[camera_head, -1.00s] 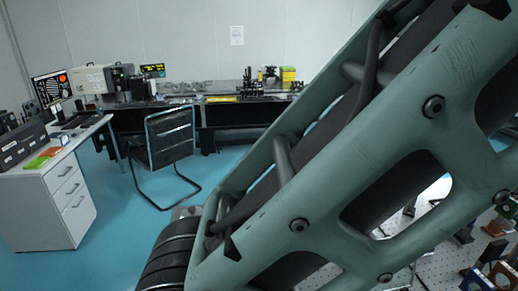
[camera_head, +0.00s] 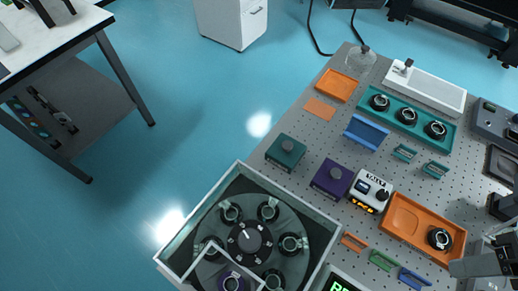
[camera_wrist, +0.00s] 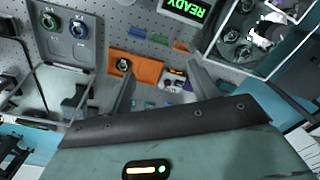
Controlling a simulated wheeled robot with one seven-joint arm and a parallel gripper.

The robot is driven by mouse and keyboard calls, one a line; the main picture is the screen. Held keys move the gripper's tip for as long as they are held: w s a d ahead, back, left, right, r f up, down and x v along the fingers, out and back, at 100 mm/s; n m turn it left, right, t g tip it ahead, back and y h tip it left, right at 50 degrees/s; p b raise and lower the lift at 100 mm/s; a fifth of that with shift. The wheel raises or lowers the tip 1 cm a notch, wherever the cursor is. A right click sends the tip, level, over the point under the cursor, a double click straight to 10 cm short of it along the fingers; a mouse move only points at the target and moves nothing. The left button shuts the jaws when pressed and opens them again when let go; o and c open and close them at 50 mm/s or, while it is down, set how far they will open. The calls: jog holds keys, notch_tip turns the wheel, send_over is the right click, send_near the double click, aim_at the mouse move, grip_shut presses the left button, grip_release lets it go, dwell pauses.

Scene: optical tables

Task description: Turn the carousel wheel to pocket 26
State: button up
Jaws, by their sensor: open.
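The carousel wheel (camera_head: 288,215) is a grey disc in an open-topped, pale-rimmed box at the bottom of the head view. Several dark ring-topped parts sit around it, and a dark knob (camera_head: 243,238) is at its centre. I cannot read any pocket number. The carousel wheel (camera_wrist: 240,42) also shows at the top right of the wrist view, partly cut off. My gripper (camera_wrist: 163,82) is open and empty, its fingers spread over the perforated board, apart from the wheel. In the head view, a grey part at the right edge may be my arm.
A green "READY" display (camera_wrist: 185,8) stands beside the carousel box. An orange tray (camera_head: 395,243), a white "TALLY" box (camera_head: 371,190), a purple block (camera_head: 331,178) and a teal tray (camera_head: 390,118) occupy the board. Blue floor lies open to the left.

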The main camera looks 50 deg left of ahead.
jog(key=s+a+n+h, duration=0.1)
jog(key=s+a+n, duration=0.25)
jog(key=a, duration=0.35)
jog(key=s+a+n, duration=0.2)
jog(key=a+n, duration=0.3)
jog(key=a, duration=0.2)
jog(key=n+p, duration=0.1)
jog(key=n, duration=0.5)
send_over(249, 240)
jog(key=shift+y, duration=0.3)
notch_tip(249, 240, down, 16)
jog(key=shift+f+p, duration=0.15)
jog(key=shift+p, duration=0.85)
grip_shut()
